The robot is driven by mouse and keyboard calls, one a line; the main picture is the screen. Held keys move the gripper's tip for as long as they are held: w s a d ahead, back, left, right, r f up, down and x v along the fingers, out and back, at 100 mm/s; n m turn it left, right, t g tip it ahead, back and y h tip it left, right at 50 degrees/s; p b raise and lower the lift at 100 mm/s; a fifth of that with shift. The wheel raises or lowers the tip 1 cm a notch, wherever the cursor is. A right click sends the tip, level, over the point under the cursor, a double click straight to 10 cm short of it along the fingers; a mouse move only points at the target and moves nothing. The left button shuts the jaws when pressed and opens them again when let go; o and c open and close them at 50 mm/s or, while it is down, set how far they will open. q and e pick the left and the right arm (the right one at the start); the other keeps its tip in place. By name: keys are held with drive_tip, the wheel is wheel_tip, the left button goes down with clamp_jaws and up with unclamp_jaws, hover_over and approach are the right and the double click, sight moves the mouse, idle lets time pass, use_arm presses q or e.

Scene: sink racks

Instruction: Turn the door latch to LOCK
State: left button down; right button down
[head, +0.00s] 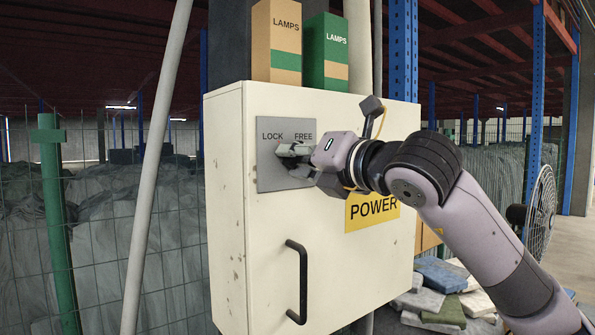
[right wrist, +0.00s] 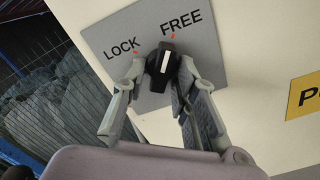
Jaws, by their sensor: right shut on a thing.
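The door latch (right wrist: 158,74) is a black knob with a white line, on a grey plate (head: 272,122) on the front of a cream cabinet (head: 228,190). LOCK is printed at the left of the plate and FREE at the right, each with a red mark. In the right wrist view the white line points up, toward the FREE mark. My right gripper (head: 286,151) is shut on the latch, one finger on each side. In the head view the gripper hides the latch. My left gripper is not in view.
A black handle (head: 299,282) stands out from the cabinet front below the plate. A yellow POWER label (head: 372,212) is right of it. Two LAMPS boxes (head: 276,40) stand on the cabinet top. A pale slanted pole (head: 155,170) is at the left, a fan (head: 541,208) at the right.

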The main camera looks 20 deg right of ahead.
drive_tip(key=n+b, duration=0.2)
drive_tip(key=shift+f+n+b, duration=0.3)
drive_tip(key=shift+b, duration=0.05)
drive_tip(key=n+b, duration=0.1)
drive_tip(key=n, duration=0.1)
drive_tip(key=n+b, duration=0.1)
drive_tip(key=n, duration=0.1)
drive_tip(key=shift+w+d+r, duration=0.1)
drive_tip(key=shift+d, duration=0.1)
drive_tip(key=shift+w+d+r+n+b, duration=0.15)
drive_tip(key=shift+n+b, duration=0.2)
drive_tip(key=shift+n, duration=2.05)
drive_tip(key=shift+s+d+r+n+b, duration=0.1)
drive_tip(key=shift+n+b, duration=0.25)
drive_tip(key=shift+n, duration=2.05)
drive_tip(key=c, duration=1.4)
unclamp_jaws()
drive_tip(key=shift+o, duration=0.2)
